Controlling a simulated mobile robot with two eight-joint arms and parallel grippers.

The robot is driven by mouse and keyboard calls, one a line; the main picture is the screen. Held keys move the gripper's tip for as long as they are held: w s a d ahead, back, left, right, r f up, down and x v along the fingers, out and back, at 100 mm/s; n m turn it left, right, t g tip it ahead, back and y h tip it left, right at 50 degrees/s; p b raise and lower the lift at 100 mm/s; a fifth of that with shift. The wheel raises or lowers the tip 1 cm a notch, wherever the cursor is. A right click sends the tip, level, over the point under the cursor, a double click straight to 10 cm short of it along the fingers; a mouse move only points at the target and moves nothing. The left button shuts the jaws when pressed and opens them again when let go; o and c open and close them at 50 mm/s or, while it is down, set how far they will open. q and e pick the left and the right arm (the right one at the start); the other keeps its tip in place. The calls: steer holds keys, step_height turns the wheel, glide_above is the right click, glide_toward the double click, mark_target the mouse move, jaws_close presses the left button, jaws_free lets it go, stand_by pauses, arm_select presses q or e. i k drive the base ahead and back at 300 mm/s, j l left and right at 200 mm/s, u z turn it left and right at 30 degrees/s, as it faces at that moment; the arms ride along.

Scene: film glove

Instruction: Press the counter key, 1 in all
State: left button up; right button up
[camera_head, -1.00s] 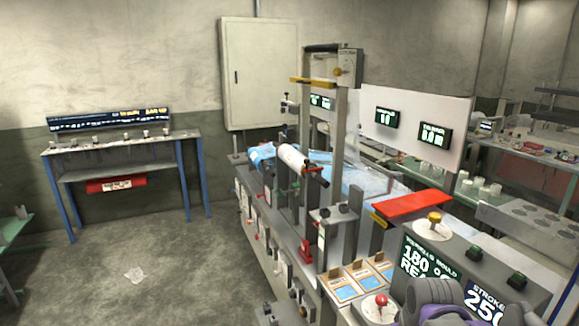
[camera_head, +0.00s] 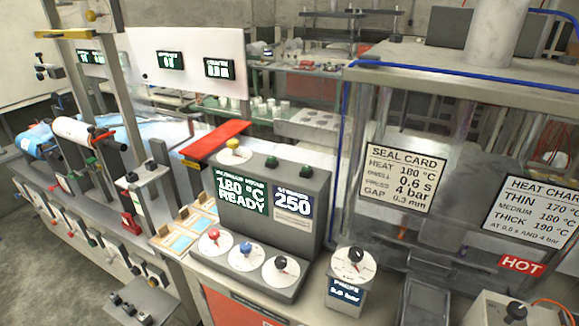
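A grey control box (camera_head: 285,205) stands on the bench in the middle. Its left display (camera_head: 240,192) reads 180 °C READY, and its right display (camera_head: 293,203) reads 250 under a small heading. Two dark green buttons sit on its top, one left (camera_head: 272,162) and one right (camera_head: 307,170). A yellow knob (camera_head: 232,144) is at its top left. A red knob (camera_head: 214,234), a blue knob (camera_head: 246,248) and a black dial knob (camera_head: 281,262) are along its front. No label reading "counter" is legible, so I cannot tell which is the counter key. Neither gripper is in view.
A small gauge box (camera_head: 346,283) with a dial stands right of the control box. A press frame with a seal card (camera_head: 398,180) and a red HOT sign (camera_head: 521,265) is on the right. A red bar (camera_head: 215,140) lies behind the box. Floor shows at far left.

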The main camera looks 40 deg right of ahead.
mark_target(306, 168)
steer(key=z, duration=1.55)
